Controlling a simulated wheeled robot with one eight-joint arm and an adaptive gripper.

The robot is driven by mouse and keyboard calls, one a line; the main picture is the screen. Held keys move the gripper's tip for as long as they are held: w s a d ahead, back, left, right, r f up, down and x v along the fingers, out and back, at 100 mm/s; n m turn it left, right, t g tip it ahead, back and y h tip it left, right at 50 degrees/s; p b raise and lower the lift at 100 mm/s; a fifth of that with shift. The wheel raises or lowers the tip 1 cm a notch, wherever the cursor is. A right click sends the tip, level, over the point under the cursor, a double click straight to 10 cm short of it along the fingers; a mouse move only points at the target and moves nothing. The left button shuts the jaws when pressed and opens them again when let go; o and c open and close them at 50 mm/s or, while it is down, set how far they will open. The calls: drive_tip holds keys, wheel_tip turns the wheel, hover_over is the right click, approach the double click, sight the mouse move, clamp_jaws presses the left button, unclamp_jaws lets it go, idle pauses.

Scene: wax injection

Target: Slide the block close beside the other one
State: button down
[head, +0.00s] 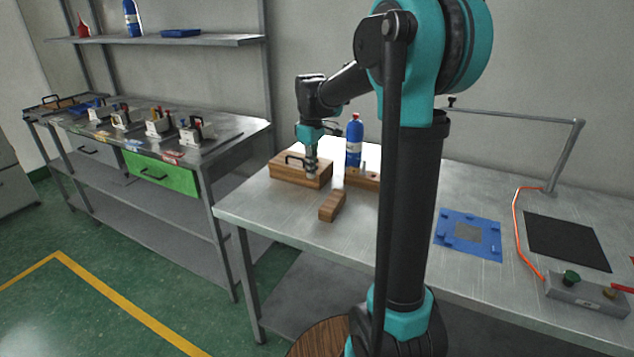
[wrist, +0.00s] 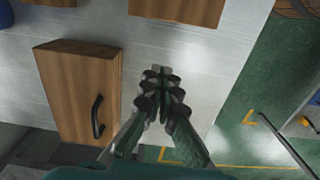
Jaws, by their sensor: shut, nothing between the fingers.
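A small plain wooden block (head: 332,205) lies on the table near its front edge; in the wrist view it shows at the top (wrist: 180,8), partly cut off. A second wooden block (head: 362,179) with holes in its top stands farther back, apart from it; its edge shows at the top left of the wrist view (wrist: 52,2). My gripper (head: 311,175) points down in front of a larger wooden box. Its fingers (wrist: 160,75) are together and empty, over bare table between the box and the small block. It touches neither block as far as I see.
The wooden box (wrist: 75,85) with a black handle lies close to my gripper's left. A blue bottle (head: 354,142) stands behind the holed block. A blue frame (head: 452,246), a dark mat (head: 568,241) and a control box (head: 588,293) are at the right. The table's front edge is near.

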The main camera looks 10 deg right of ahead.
sight(367, 219)
wheel_tip(367, 219, down, 9)
drive_tip(key=shift+f, duration=0.15)
drive_tip(key=shift+s+d, duration=0.8)
drive_tip(key=shift+d, duration=0.2)
drive_tip(key=shift+s+d, duration=0.5)
drive_tip(key=shift+d, duration=0.1)
drive_tip(key=s+d, duration=0.3)
drive_tip(key=d, duration=0.1)
drive_tip(key=s+d, duration=0.3)
drive_tip(key=d, duration=0.1)
drive_tip(key=s+d, duration=0.3)
drive_tip(key=d, duration=0.1)
drive_tip(key=shift+s, duration=0.15)
drive_tip(key=shift+a, duration=0.1)
